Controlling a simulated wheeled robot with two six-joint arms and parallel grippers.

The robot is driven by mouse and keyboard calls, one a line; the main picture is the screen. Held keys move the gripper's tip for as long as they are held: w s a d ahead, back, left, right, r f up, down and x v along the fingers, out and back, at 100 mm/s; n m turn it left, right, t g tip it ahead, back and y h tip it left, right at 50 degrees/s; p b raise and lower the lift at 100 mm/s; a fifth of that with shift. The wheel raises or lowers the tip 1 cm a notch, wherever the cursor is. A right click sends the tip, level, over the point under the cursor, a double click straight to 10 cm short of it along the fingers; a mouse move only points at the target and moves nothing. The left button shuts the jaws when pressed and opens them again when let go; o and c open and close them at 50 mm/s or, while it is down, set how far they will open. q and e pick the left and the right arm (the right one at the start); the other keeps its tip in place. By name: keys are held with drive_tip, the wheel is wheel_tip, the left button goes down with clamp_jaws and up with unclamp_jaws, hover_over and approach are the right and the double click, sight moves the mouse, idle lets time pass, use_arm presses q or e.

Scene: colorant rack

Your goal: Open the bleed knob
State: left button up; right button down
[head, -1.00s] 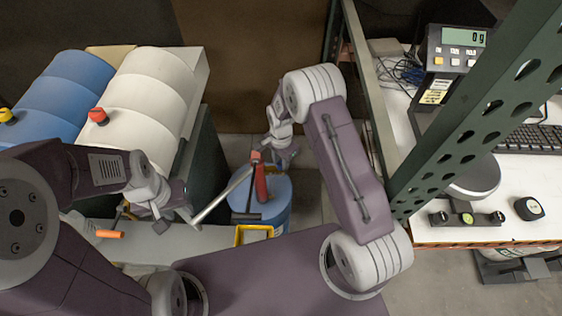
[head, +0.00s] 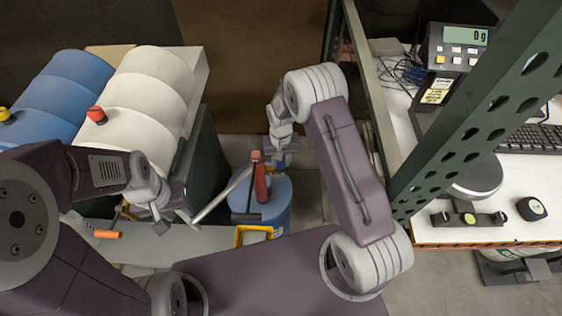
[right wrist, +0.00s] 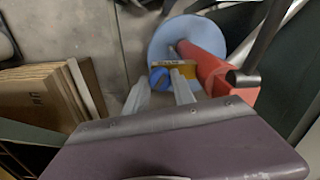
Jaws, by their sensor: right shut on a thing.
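A blue knob (right wrist: 158,76), which I take to be the bleed knob, shows in the right wrist view beside an orange-yellow fitting (right wrist: 182,68) and a red cylindrical body (right wrist: 205,66). My right gripper (right wrist: 160,88) has its two fingers around the blue knob and is shut on it. In the head view the right gripper (head: 279,160) is behind the red body (head: 261,184), above a blue drum (head: 277,205); the knob is hard to make out there. My left gripper (head: 172,219) is left of the drum, near a grey bar (head: 222,197); its jaw opening is unclear.
A green rack post (head: 470,120) and a white table (head: 450,235) are right.

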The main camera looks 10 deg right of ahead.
sight(281, 164)
drive_tip(key=n, duration=0.7)
idle(0.6)
drive_tip(key=c, duration=1.1)
unclamp_jaws()
drive_tip(key=shift+o, duration=0.2)
wheel_tip(281, 164, up, 9)
drive_tip(key=b, duration=0.1)
drive_tip(key=shift+r, duration=0.1)
